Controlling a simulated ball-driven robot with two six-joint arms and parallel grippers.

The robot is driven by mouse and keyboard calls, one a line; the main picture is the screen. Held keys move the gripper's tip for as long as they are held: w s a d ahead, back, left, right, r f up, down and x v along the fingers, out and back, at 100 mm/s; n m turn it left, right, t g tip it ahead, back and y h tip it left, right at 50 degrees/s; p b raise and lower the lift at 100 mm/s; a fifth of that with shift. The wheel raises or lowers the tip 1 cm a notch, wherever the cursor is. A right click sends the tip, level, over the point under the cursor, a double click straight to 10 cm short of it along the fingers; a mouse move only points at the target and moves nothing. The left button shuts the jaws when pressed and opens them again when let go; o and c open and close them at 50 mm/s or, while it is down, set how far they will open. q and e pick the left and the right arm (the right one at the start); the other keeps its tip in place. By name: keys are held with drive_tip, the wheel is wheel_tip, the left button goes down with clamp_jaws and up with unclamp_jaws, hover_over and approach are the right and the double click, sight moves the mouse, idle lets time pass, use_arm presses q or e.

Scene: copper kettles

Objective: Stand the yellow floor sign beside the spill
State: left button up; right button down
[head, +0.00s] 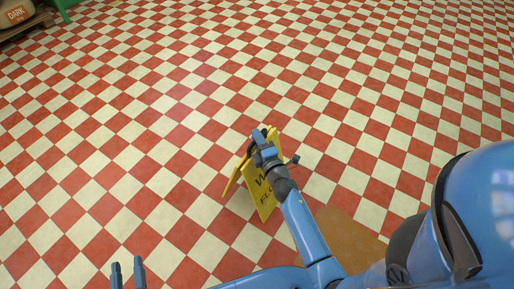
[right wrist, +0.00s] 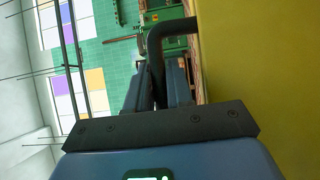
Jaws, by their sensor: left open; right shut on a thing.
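The yellow floor sign (head: 265,205) is upright and slightly tilted in the middle of the head view, its two panels spread apart. My right gripper (head: 265,147) is shut on the black handle at its top. In the right wrist view the handle (right wrist: 157,50) runs between the fingers of my right gripper (right wrist: 160,80), with a yellow panel (right wrist: 260,75) on the right. I cannot tell whether the sign touches the floor. The brown spill (head: 350,238) lies to the right of the sign, partly hidden by my right arm. My left gripper (head: 128,272) is open and empty at the lower left.
A sack labelled DARK (head: 18,12) lies on a wooden pallet in the far left corner, near a green frame (head: 64,5).

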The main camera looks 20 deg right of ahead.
wheel_tip(320, 180, down, 4)
drive_tip(key=b, duration=0.3)
drive_tip(key=shift+r, duration=0.2)
drive_tip(key=c, duration=1)
unclamp_jaws()
drive_tip(key=shift+f, duration=0.1)
